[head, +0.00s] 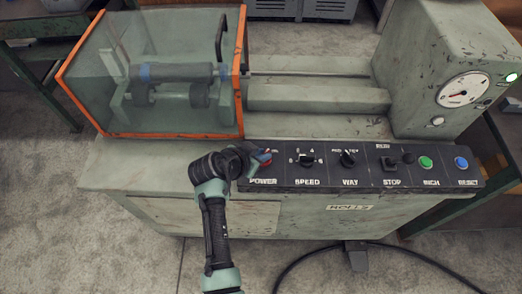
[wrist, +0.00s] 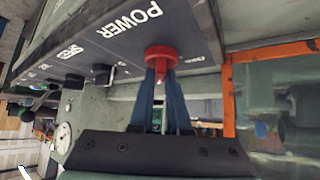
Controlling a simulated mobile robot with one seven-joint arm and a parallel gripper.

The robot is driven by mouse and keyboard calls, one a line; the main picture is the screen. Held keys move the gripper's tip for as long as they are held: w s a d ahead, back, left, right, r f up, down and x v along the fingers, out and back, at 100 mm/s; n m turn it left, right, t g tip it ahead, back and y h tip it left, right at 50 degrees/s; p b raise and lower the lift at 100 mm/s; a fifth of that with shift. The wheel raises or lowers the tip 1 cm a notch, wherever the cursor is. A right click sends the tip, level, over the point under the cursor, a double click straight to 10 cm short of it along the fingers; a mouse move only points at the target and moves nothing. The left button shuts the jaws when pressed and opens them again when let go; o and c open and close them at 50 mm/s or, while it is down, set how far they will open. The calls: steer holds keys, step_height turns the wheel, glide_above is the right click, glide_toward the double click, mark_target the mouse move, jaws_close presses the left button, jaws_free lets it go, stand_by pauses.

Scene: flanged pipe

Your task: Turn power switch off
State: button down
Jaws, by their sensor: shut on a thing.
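The power switch is a red rotary knob (wrist: 162,54) on the dark control panel, beside the white POWER label; its raised grip points toward my gripper in the wrist view. In the head view a bit of the red switch (head: 268,161) shows at the panel's left end, mostly hidden by my gripper (head: 260,157). In the wrist view my gripper's blue fingers (wrist: 162,78) stand on either side of the knob's grip and are shut on it. The switch's exact setting is hard to read.
Right of the switch on the panel are the speed knob (head: 307,159), way knob (head: 348,157), black stop control (head: 390,163), green button (head: 425,163) and blue button (head: 461,163). An orange-framed clear guard (head: 85,75) stands behind my arm. A gauge (head: 464,90) is at right.

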steer(key=n+y+p, duration=0.1)
steer(key=n+t+y+p, duration=0.1)
steer(key=n, duration=0.1)
steer(key=n+y+p, duration=0.1)
steer(key=shift+s+d+r+t, duration=0.15)
steer(key=shift+d+t, duration=0.15)
steer(key=n+y+p, duration=0.1)
steer(key=n+y, duration=0.1)
steer(key=shift+d+n, duration=0.15)
steer(key=shift+n, duration=0.25)
steer(key=shift+f+n+y, duration=0.25)
steer(key=shift+n+y, duration=0.35)
steer(key=shift+n, duration=0.3)
steer(key=n+y+b, duration=0.2)
steer(key=b, duration=0.1)
steer(key=n+y+b, duration=0.1)
steer(key=n, duration=0.1)
steer(key=shift+d+f+g, duration=0.15)
steer(key=shift+d+g, duration=0.1)
steer(key=shift+g, duration=0.15)
steer(key=n+g+y+b, duration=0.1)
steer(key=n+y+b, duration=0.1)
steer(key=n+b, duration=0.1)
steer(key=shift+g+b, duration=0.3)
steer(key=shift+b, duration=0.15)
steer(key=shift+n, duration=0.4)
steer(key=c, duration=0.9)
jaws_free()
steer(key=shift+r, duration=0.2)
steer(key=shift+w, duration=0.2)
